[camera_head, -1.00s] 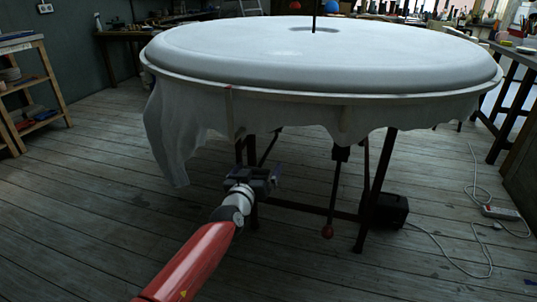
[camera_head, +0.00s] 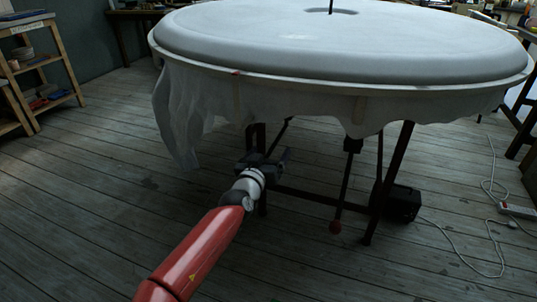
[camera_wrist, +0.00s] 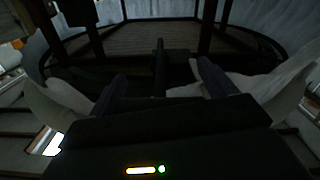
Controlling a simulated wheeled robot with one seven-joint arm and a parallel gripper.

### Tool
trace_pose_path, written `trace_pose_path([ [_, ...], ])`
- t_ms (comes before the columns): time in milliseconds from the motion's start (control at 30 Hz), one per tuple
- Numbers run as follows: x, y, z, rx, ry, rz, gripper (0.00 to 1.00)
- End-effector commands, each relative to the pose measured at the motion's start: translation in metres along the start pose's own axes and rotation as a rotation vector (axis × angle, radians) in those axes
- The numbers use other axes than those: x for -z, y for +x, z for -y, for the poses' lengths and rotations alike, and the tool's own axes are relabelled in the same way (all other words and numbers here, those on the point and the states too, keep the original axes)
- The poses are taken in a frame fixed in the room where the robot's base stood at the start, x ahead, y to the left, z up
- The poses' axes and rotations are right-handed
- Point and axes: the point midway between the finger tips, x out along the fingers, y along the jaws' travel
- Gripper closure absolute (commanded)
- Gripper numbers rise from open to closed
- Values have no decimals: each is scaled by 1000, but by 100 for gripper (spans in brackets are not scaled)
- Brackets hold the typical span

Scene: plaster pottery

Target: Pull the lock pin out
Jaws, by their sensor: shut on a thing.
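My gripper (camera_head: 268,158) is low under the near left side of the big round white table, beside a dark leg of its frame. In the wrist view my dark fingers (camera_wrist: 162,88) stand on either side of a thin dark upright piece (camera_wrist: 159,68), which I take to be the lock pin. My gripper is shut on it. The picture is very dark there, so the contact and the pin's seat are hard to make out. In the head view the pin is hidden by my gripper.
The white round top (camera_head: 340,45) has ragged cloth-like plaster (camera_head: 178,130) hanging from its rim. A black box (camera_head: 403,203) and a white cable (camera_head: 450,240) lie farther right. The wooden floor at left is clear.

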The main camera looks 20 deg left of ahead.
Motion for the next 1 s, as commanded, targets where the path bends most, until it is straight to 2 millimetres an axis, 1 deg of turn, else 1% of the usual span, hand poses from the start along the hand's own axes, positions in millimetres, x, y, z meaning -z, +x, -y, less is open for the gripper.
trace_pose_path([
  [33, 0, 0, 0, 0, 0, 0, 50],
  [100, 0, 0, 0, 0, 0, 0, 58],
  [167, 0, 0, 0, 0, 0, 0, 58],
  [267, -7, 0, 2, 0, 0, 0, 58],
  [533, -44, 0, 9, 1, 1, 0, 58],
  [600, -46, 0, 10, 1, 2, 0, 58],
  [867, -47, 0, 9, 1, 1, 6, 58],
  [900, -47, 0, 9, 1, 1, 7, 15],
  [1000, -46, 0, 9, 1, 1, 6, 1],
])
